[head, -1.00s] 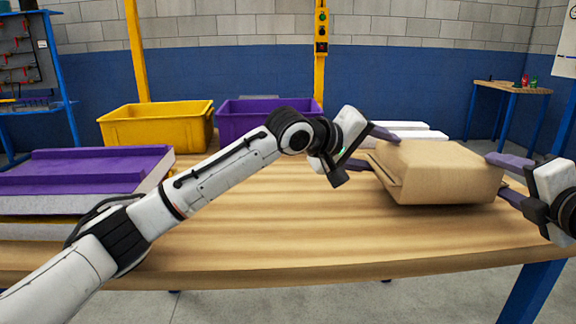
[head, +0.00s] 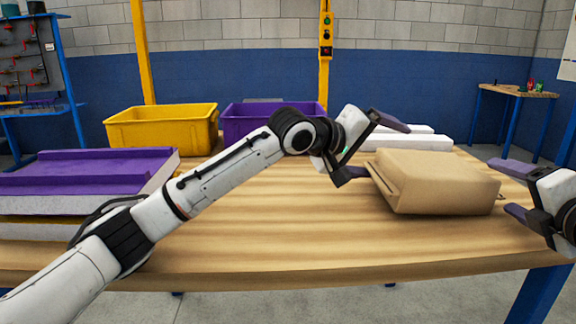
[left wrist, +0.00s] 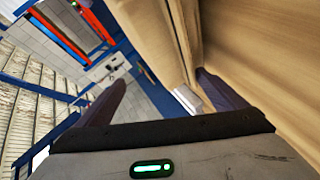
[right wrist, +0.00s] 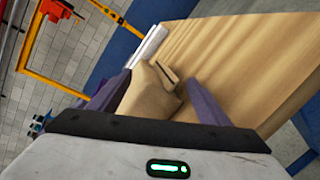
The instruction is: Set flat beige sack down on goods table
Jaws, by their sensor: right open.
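The flat beige sack (head: 435,180), a boxy paper-like packet with a folded end, rests on the right part of the wooden goods table (head: 290,225). My left gripper (head: 372,150) is open at the sack's left end, with its fingers spread and one finger close to the folded edge. In the left wrist view the sack (left wrist: 155,25) shows along the top between the fingers. My right gripper (head: 515,190) is open and empty, just right of the sack and apart from it. In the right wrist view the sack (right wrist: 150,95) shows beyond the spread fingers.
White flat packs (head: 410,138) lie behind the sack. A yellow bin (head: 160,130) and a purple bin (head: 250,122) stand at the table's back. Purple-topped slabs (head: 90,172) are stacked at the left, partly behind my left arm. The table's front middle is clear.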

